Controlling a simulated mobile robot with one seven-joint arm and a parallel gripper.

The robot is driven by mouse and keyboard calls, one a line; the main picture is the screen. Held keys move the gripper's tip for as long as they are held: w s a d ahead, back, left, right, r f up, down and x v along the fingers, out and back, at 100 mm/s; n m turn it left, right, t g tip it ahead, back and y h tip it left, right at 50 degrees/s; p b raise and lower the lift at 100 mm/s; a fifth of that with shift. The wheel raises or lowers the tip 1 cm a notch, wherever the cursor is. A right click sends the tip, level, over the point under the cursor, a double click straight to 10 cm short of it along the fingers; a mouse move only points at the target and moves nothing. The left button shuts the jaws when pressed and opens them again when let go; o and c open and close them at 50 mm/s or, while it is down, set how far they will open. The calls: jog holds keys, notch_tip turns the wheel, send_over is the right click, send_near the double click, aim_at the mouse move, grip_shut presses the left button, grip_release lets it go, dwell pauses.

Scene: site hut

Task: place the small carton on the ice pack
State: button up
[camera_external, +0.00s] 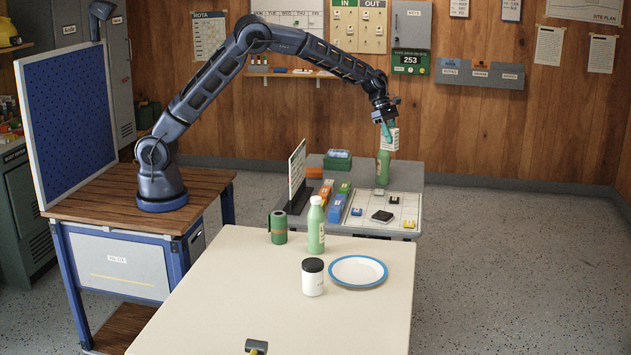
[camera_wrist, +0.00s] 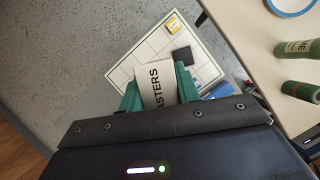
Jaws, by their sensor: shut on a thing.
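My gripper (camera_external: 387,133) is shut on the small carton (camera_external: 391,141), a white box with dark lettering. The carton is held in the air above the far right of the grey table. In the wrist view the carton (camera_wrist: 156,84) sits between the green fingers, with "ASTERS" readable on it. I cannot make out the ice pack for certain. A small blue-and-white item (camera_external: 356,212) on the gridded board may be it, but it is too small to tell.
A green bottle (camera_external: 382,168) stands just below the carton in the picture. The gridded board (camera_external: 400,207) holds a black square (camera_external: 382,216) and yellow items. Colored boxes (camera_external: 337,207) and an upright panel (camera_external: 297,172) stand left. The cream table (camera_external: 250,290) is in front.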

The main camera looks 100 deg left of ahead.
jog(key=s+a+n, duration=0.1)
jog(key=s+a, duration=0.2)
jog(key=a, duration=0.5)
jog(key=s+a+r+n+y, duration=0.1)
jog(key=s+a, duration=0.2)
jog(key=a, duration=0.6)
jog(key=s+a+n, duration=0.1)
jog(key=s+a, duration=0.2)
jog(key=a, duration=0.5)
jog(key=n+y, duration=0.1)
jog(key=n, duration=0.2)
send_over(340, 151)
notch_tip(340, 151, down, 19)
jog(key=shift+r, duration=0.15)
jog(key=o, duration=1)
jog(key=shift+c, duration=0.2)
jog(key=v, duration=1.2)
jog(key=shift+d, duration=0.15)
jog(key=shift+s, duration=0.1)
